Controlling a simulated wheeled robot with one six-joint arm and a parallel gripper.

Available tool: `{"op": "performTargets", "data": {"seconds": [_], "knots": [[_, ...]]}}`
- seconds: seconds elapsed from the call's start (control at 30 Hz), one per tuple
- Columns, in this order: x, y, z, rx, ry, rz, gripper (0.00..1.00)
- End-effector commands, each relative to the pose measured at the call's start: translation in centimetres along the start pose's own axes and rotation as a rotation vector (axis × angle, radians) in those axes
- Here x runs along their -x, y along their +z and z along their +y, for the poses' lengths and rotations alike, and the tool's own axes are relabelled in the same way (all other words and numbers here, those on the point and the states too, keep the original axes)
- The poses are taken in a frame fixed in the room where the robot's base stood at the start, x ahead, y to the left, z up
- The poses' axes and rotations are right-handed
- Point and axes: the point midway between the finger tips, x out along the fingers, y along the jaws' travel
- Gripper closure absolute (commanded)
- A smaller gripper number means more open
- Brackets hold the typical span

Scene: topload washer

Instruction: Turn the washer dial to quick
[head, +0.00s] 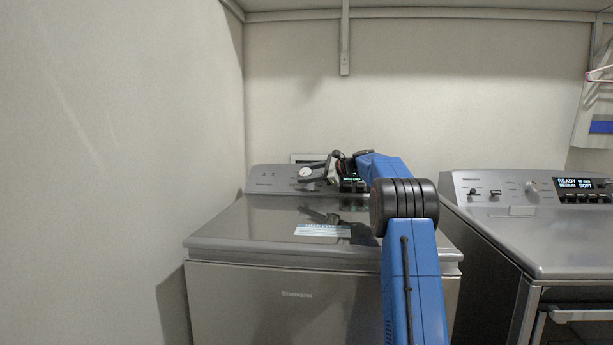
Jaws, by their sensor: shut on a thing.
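The grey top-load washer (225,225) stands at the left of the head view with its lid closed. Its dial (305,172) shows as a small pale round knob on the back control panel. My gripper (308,175) reaches in from the right and is shut on the dial, one dark finger above it and one below. The dial's pointer and the word quick are too small to read. My arm and gripper hide the right part of the panel, and a lit display (352,185) shows only partly beneath them.
A white and blue label (322,230) lies on the washer lid. A second grey machine (540,235) with knobs and a lit display stands at the right, across a narrow gap. A wall is close on the left, and a shelf bracket (344,50) hangs above.

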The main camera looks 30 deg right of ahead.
Motion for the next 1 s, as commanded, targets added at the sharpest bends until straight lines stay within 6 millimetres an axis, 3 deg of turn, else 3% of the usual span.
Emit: {"op": "performTargets", "data": {"seconds": [0.73,0.77,0.8,0.83,1.0], "knots": [[-0.06,-0.04,0.07,0.041,0.096,-0.001,0.81],[-0.06,-0.04,0.07,0.041,0.096,-0.001,0.54],[-0.06,-0.04,0.07,0.041,0.096,-0.001,0.44],[-0.06,-0.03,0.06,0.041,0.096,-0.001,0.4],[-0.05,-0.01,0.03,0.042,0.095,-0.001,0.4]]}}
